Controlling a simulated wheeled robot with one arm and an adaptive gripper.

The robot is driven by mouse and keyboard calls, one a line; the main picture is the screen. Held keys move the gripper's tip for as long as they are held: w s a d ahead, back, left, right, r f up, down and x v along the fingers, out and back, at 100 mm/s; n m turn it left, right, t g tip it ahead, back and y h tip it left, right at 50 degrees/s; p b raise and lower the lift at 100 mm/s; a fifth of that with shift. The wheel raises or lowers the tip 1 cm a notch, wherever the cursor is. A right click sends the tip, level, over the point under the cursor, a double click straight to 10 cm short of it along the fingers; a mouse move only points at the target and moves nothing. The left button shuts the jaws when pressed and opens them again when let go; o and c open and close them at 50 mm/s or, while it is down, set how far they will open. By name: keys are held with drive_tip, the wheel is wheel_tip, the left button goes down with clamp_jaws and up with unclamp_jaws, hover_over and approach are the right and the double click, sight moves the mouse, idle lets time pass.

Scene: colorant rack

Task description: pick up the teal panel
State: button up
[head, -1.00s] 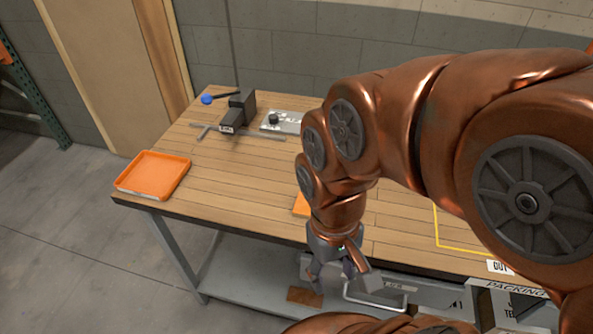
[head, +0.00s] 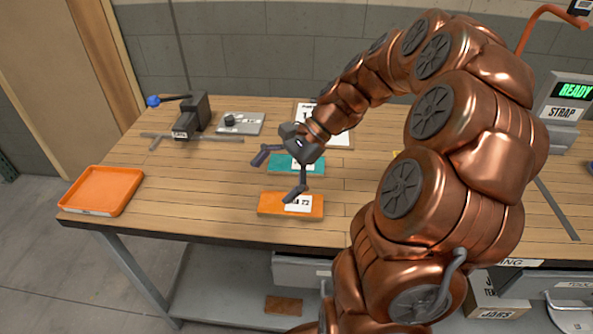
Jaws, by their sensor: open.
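The teal panel (head: 283,165) lies flat on the wooden table near its middle, with a white label on it. My gripper (head: 277,176) is above the table, over the teal panel's area. Its two fingers are spread apart, one toward the left of the panel and one toward its front, and it holds nothing. The gripper body and a finger hide part of the panel. I cannot tell how high the fingertips are above it.
An orange panel (head: 270,206) with a white label lies just in front of the teal one. An orange tray (head: 101,190) sits at the table's left corner. A dark clamp-like block (head: 190,115) and a grey plate (head: 241,123) stand behind.

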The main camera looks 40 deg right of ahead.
drive_tip(key=w+d+f+m+t, duration=0.1)
drive_tip(key=d+m, duration=0.1)
drive_tip(key=d, duration=0.1)
drive_tip(key=w+d+f+m+t+y+b, duration=0.1)
drive_tip(key=d+m, duration=0.1)
drive_tip(key=d, duration=0.2)
drive_tip(key=w+d+f+m+t, duration=0.1)
drive_tip(key=d, duration=0.3)
drive_tip(key=shift+d+m+t+b, duration=0.25)
drive_tip(key=shift+m+t+b, duration=0.05)
drive_tip(key=shift+m, duration=0.1)
drive_tip(key=d+f+m+t, duration=0.1)
drive_tip(key=d, duration=0.2)
drive_tip(key=d+f+m+t, duration=0.1)
drive_tip(key=d+m, duration=0.1)
drive_tip(key=d, duration=0.2)
drive_tip(key=s+d+f+m+t+b, duration=0.1)
drive_tip(key=d+m, duration=0.1)
drive_tip(key=d, duration=0.1)
drive_tip(key=shift+d+t, duration=0.2)
drive_tip(key=shift+t, duration=0.1)
drive_tip(key=shift+p+x, duration=0.35)
drive_tip(key=shift+x, duration=3.45)
drive_tip(key=c, duration=1.2)
drive_tip(key=shift+r, duration=0.1)
drive_tip(key=shift+c, duration=0.2)
